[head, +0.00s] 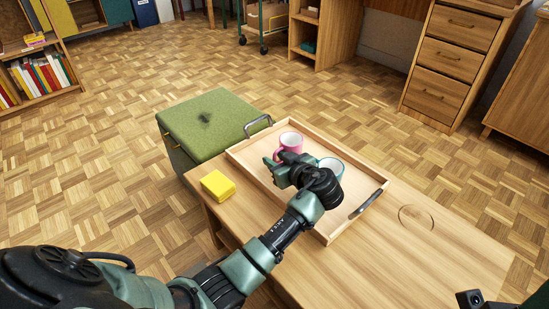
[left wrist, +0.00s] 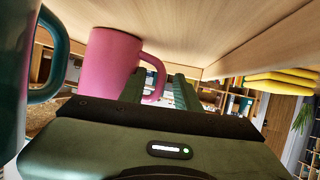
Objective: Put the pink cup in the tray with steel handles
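The pink cup (head: 290,141) stands upright in the far left part of the wooden tray (head: 321,237) with steel handles. A teal cup (head: 331,166) stands beside it in the tray, partly hidden by my left gripper. My left gripper (head: 279,163) is low over the tray at the near side of the pink cup. In the left wrist view, the pink cup (left wrist: 113,58) has its handle between my fingers (left wrist: 158,90), which are apart. Contact with the handle is unclear. The teal cup (left wrist: 50,75) is at the left edge there. My right gripper is not shown.
The tray rests on a wooden table (head: 440,245). A yellow block (head: 218,186) lies left of the tray, and a round ring mark or clear disc (head: 416,217) is to its right. A green-topped stool (head: 207,120) stands behind the table.

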